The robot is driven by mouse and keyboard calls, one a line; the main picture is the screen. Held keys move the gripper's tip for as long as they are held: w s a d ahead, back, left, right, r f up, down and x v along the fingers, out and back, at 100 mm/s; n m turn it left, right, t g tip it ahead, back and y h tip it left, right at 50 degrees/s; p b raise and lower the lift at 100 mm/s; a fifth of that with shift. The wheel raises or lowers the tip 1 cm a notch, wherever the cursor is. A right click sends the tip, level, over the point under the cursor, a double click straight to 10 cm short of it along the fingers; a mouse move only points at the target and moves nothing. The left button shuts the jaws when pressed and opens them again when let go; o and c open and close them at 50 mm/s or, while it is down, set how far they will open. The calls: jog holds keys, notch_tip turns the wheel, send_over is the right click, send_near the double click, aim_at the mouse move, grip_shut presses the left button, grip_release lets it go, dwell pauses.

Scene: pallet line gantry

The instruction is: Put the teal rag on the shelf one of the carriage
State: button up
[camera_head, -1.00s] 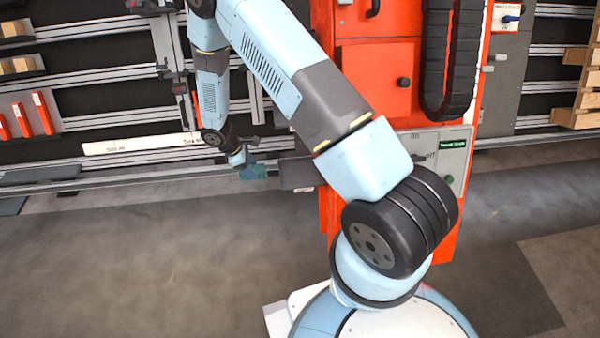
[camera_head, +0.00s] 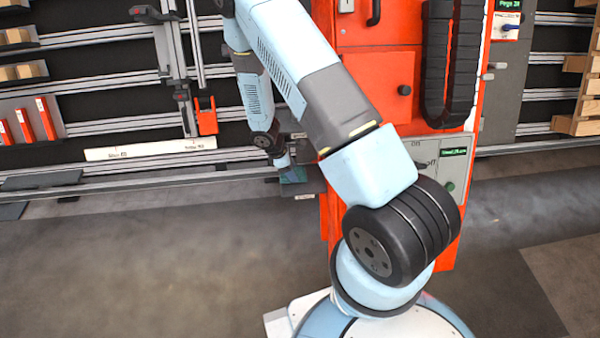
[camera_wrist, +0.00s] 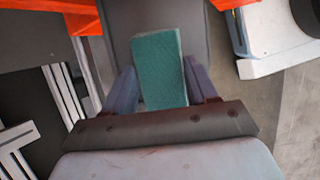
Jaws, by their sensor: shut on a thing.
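The teal rag (camera_wrist: 160,65) is a folded, block-like piece between the two fingers of my gripper (camera_wrist: 160,82) in the wrist view. The gripper is shut on it. In the head view my gripper (camera_head: 285,162) is low beside the left side of the orange carriage column (camera_head: 385,60), with the rag (camera_head: 293,175) just showing at its tip. A dark grey flat surface (camera_wrist: 188,25) lies behind the rag in the wrist view; I cannot tell whether they touch. A small grey ledge (camera_head: 307,187) shows by the rag in the head view.
Horizontal rails (camera_head: 110,120) and a white label strip (camera_head: 150,148) run along the wall at left. A rack with red items (camera_head: 35,122) stands far left, and wooden pieces (camera_head: 585,100) far right. The floor (camera_head: 150,260) in front is clear.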

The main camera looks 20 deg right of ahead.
aim_at(302, 171)
jog(key=d, duration=0.2)
jog(key=s+d, duration=0.1)
jog(key=d, duration=0.1)
jog(key=shift+f, duration=0.35)
jog(key=shift+w+a+f, duration=0.1)
jog(key=shift+f, duration=0.3)
jog(key=o, duration=1)
